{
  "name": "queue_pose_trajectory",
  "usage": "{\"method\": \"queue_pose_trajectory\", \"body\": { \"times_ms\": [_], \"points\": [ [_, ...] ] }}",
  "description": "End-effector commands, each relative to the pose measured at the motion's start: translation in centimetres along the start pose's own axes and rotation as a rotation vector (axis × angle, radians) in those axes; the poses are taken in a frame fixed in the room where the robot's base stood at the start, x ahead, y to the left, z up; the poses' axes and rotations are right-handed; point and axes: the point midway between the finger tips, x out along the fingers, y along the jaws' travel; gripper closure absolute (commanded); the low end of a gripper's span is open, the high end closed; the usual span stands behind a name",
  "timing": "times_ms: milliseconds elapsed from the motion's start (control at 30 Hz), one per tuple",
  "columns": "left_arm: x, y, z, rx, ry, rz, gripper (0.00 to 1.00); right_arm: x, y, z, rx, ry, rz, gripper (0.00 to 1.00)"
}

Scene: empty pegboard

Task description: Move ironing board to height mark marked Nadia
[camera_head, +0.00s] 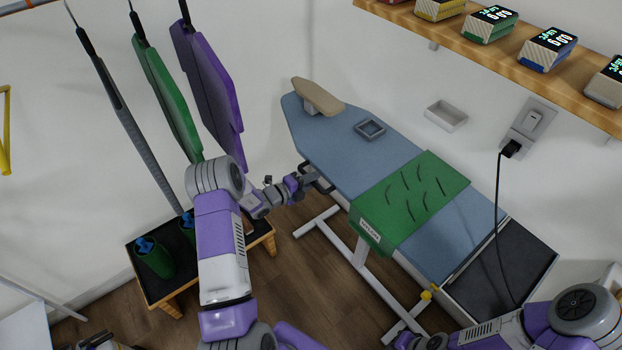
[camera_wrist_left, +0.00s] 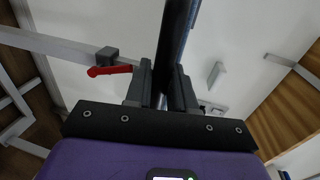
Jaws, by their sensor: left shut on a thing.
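The blue ironing board (camera_head: 325,150) stands on white metal legs, with a green cloth (camera_head: 410,200) across it. My left gripper (camera_head: 312,178) is at the board's left edge and is shut on a dark bar (camera_wrist_left: 178,40), seen edge-on between its fingers in the left wrist view. A red lever (camera_wrist_left: 108,70) on a pale frame bar shows left of the fingers there. No mark reading Nadia can be made out. My right gripper (camera_head: 418,342) is low at the bottom edge, near the board's feet; its fingers are too dark to judge.
A low dark-topped table (camera_head: 150,285) with green containers stands left of my left arm. Garment-like panels (camera_head: 210,80) hang above it. A wooden shelf (camera_head: 470,32) with clocks is at upper right. A black cord (camera_head: 497,220) hangs from a wall socket over the board's right end.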

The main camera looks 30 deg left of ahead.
Motion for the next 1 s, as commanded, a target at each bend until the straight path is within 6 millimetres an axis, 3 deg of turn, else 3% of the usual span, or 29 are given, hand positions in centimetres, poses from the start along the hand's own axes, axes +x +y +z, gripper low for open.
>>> {"method": "queue_pose_trajectory", "body": {
  "times_ms": [33, 100, 400, 433, 533, 833, 1000],
  "points": [
    [0.1, 2.1, -0.2, -0.008, 0.001, 0.022, 1.0, 0.9, 0.3, 0.0, 0.0, 0.0, 0.0, 1.0],
    [0.1, 2.7, -0.2, -0.008, 0.002, 0.022, 1.0, 1.2, 0.4, 0.0, 0.0, 0.0, 0.0, 1.0],
    [0.1, 2.5, -0.3, -0.008, 0.003, 0.021, 1.0, 1.0, 0.4, 0.0, 0.0, 0.0, 0.0, 1.0],
    [0.1, 2.5, -0.2, -0.008, 0.003, 0.021, 0.72, 1.0, 0.4, 0.0, 0.0, 0.0, 0.0, 1.0],
    [0.1, 2.4, -0.2, -0.007, 0.002, 0.018, 0.6, 1.0, 0.4, 0.0, 0.0, 0.0, 0.0, 1.0],
    [0.0, 2.1, -0.1, -0.006, 0.0, 0.013, 0.6, 0.9, 0.3, 0.0, 0.0, 0.0, 0.0, 1.0],
    [-2.2, 1.9, 0.0, -0.007, -0.002, 0.014, 0.6, 0.4, 0.1, 0.0, 0.0, 0.0, 0.0, 1.0]
  ]
}}
